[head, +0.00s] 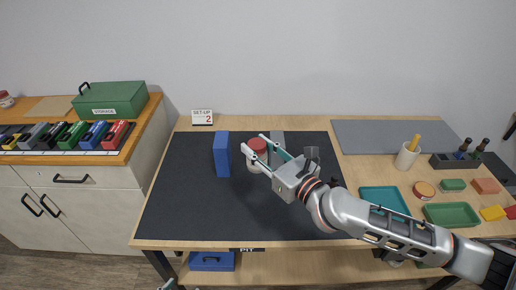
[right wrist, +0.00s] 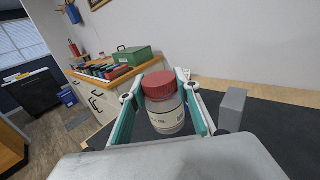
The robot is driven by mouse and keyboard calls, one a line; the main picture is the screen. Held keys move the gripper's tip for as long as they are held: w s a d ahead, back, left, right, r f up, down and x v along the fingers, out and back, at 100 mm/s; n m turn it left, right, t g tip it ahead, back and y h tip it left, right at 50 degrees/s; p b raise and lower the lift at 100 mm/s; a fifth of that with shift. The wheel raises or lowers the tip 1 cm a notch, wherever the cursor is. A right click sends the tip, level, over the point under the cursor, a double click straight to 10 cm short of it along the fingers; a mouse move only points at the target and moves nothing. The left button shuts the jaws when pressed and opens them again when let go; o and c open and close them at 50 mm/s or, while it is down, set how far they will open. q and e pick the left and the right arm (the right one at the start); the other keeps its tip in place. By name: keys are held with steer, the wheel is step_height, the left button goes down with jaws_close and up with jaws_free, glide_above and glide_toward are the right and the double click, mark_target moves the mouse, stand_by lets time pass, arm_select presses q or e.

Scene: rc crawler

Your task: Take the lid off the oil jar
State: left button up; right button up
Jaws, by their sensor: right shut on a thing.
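The oil jar (head: 252,165) is a clear, pale-labelled jar with a red lid (head: 257,144), upright at the dark mat. It also shows in the right wrist view, body (right wrist: 167,121) and lid (right wrist: 159,85). My right gripper (head: 253,143) comes in from the right, its two fingers on either side of the jar's top, shut on the lid. The lid sits on the jar, with no gap seen. The near finger hides part of the jar in the head view. Only a tip of my left gripper (head: 170,285) shows at the bottom edge; its jaws cannot be judged.
A blue box (head: 222,154) stands left of the jar. A grey block (head: 277,138) stands just behind my right fingers. Teal (head: 384,194) and green (head: 452,208) trays, a cup (head: 407,157) and bottles lie right. The mat's left and front (head: 190,210) are clear.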

jaws_close()
